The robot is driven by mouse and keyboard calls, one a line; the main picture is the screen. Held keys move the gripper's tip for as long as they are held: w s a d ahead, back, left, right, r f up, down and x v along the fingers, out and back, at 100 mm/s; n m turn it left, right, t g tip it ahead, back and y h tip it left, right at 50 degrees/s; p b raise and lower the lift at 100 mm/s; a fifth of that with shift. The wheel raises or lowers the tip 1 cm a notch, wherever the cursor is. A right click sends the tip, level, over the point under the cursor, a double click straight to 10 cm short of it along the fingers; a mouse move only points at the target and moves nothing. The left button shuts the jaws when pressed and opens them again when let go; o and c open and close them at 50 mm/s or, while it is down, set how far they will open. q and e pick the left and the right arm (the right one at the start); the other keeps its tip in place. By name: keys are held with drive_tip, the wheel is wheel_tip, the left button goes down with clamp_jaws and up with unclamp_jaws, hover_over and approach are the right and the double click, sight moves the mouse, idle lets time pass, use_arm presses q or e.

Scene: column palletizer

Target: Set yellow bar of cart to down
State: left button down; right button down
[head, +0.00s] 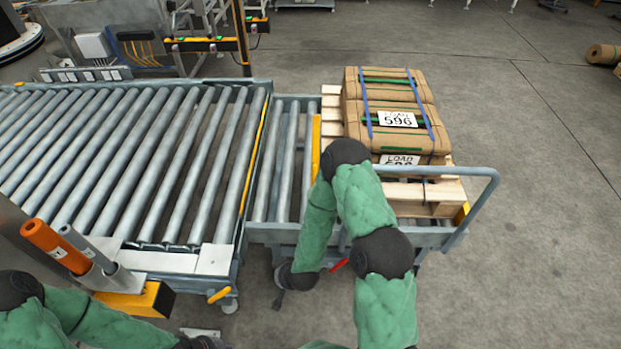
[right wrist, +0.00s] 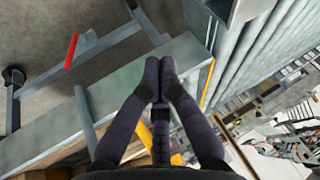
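The cart (head: 400,235) is a grey roller frame with a curved push rail, carrying a wooden pallet. A yellow bar (head: 316,145) shows at the pallet's left side, partly behind my right arm; its angle is hard to tell. Yellow pieces also show behind the fingers in the right wrist view (right wrist: 144,136). My right gripper (head: 278,299) hangs low by the cart's near left corner. In the right wrist view its fingers (right wrist: 159,68) meet at the tips, with nothing visible between them. My left gripper (head: 205,343) is cut off by the bottom edge, its fingers unclear.
A red handle (head: 338,267) sits low on the cart's near side. Wrapped loads (head: 360,95) are on the pallet (head: 425,190). A large roller conveyor (head: 110,160) adjoins the cart at left, with an orange cylinder (head: 55,246) nearby.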

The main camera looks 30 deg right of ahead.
drive_tip(key=w+d+r+m+t+h+b, duration=0.1)
drive_tip(key=w+d+r+t+h, duration=0.1)
drive_tip(key=w+d+t+h, duration=0.3)
drive_tip(key=w+d+r+t+h+b, duration=0.1)
drive_tip(key=w+d+r+b, duration=0.15)
drive_tip(key=w, duration=0.35)
drive_tip(key=d+r+m+t+h+b, duration=0.2)
drive_tip(key=d+r+m+t+h, duration=0.15)
drive_tip(key=d+r+h, duration=0.5)
drive_tip(key=x, duration=1.2)
drive_tip(key=shift+w+a+r+n, duration=0.15)
drive_tip(key=shift+a+r+n, duration=0.05)
drive_tip(key=shift+r+n, duration=0.25)
drive_tip(key=shift+t+h, duration=0.25)
